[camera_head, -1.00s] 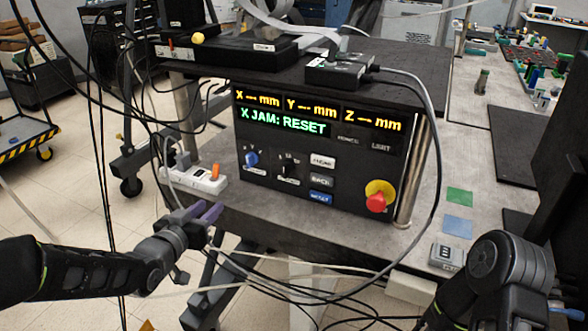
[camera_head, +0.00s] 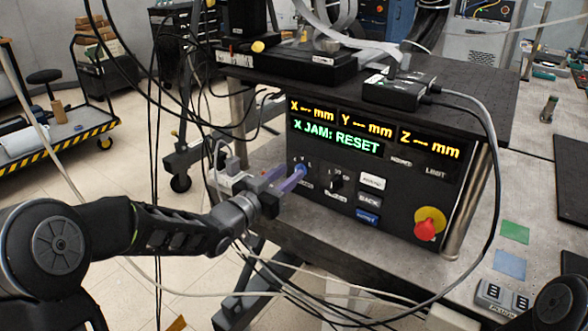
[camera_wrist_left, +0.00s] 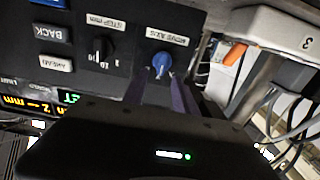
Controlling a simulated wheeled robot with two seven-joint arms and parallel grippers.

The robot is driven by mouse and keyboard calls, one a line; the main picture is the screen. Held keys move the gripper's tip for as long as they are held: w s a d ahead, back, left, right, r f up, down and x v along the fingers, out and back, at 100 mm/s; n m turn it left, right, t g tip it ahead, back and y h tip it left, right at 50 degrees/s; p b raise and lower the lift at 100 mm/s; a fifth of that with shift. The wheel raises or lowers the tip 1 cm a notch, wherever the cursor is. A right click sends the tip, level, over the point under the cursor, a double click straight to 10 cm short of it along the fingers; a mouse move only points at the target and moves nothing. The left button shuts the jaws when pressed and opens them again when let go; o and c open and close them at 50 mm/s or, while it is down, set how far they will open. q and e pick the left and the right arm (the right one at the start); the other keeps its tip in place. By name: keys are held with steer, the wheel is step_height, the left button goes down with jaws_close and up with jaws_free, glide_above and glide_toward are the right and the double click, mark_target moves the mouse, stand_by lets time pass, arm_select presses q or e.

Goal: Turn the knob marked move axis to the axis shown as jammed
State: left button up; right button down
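The black control panel (camera_head: 375,178) shows green text "X JAM: RESET" on its display (camera_head: 337,137). The blue move axis knob (camera_head: 301,168) is at the panel's lower left; it also shows in the left wrist view (camera_wrist_left: 161,62), beside its "MOVE AXIS" label. My left gripper (camera_head: 291,171) is at this knob, its purple fingers pointing to the panel. In the left wrist view, the fingers (camera_wrist_left: 159,77) are apart, with the knob between and just beyond their tips. I cannot tell whether they touch it. My right gripper is out of view.
A black step knob (camera_head: 335,181) sits right of the blue knob. Buttons (camera_head: 369,200) and a red emergency stop (camera_head: 427,229) are farther right. A white power strip (camera_head: 232,180) with an orange switch stands left of the panel. Loose cables hang around the left arm.

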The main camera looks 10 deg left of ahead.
mark_target(296, 168)
arm_select(q)
steer(key=shift+x, duration=1.5)
steer(key=shift+c, duration=0.4)
jaws_close()
